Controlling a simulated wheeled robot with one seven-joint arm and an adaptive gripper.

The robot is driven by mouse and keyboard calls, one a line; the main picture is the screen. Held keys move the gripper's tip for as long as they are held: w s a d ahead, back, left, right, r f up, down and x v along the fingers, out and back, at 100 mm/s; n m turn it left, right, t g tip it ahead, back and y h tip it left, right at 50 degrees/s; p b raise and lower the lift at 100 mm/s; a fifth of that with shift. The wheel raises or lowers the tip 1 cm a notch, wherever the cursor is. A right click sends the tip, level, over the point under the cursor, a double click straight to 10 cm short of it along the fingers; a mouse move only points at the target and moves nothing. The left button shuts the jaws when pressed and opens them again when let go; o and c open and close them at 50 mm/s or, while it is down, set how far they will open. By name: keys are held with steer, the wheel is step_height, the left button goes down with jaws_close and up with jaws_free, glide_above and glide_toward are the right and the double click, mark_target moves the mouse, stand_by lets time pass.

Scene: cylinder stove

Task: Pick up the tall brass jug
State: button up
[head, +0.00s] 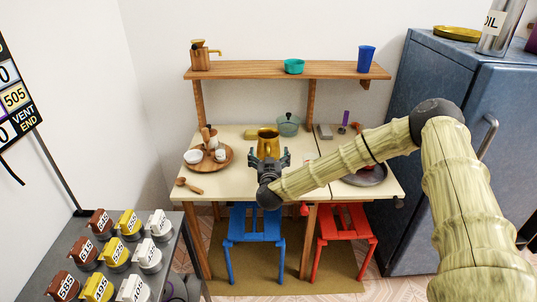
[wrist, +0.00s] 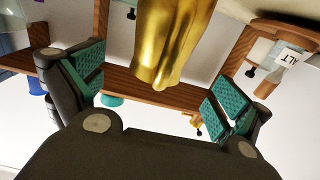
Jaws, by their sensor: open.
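The tall brass jug (head: 268,141) stands on the cream table, near its middle. My gripper (head: 269,161) is in front of it at the table's front side, and hides the jug's lower part in the head view. In the wrist view, which is upside down, the shiny jug (wrist: 172,42) comes down from the top edge, between the two finger pads and beyond them. My gripper (wrist: 160,85) is open with its teal pads wide apart and nothing held. I see no contact between pads and jug.
A wooden tray (head: 228,166) with a white bowl and shakers is left of the jug. A teal lidded pot (head: 289,124) stands behind it to the right. A dark pan (head: 365,177) is at right. A shelf (head: 290,70) runs above; stools (head: 254,222) stand below.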

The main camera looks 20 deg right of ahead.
mark_target(268, 142)
steer(key=shift+f+p+x, duration=0.15)
steer(key=shift+p+x, duration=0.15)
steer(key=shift+x, duration=0.95)
steer(key=shift+f+p+x, duration=0.15)
steer(key=shift+p+x, duration=0.15)
steer(key=shift+x, duration=1)
steer(key=shift+r, duration=0.1)
steer(key=c, duration=1.7)
steer(key=shift+o, duration=0.2)
steer(key=shift+r, duration=0.15)
steer(key=shift+r+b, duration=0.35)
steer(key=shift+r, duration=0.85)
steer(key=d+r+b+v, duration=0.2)
steer(key=v, duration=1.3)
steer(key=shift+s+d, duration=0.2)
steer(key=shift+s, duration=0.55)
steer(key=shift+r, duration=0.15)
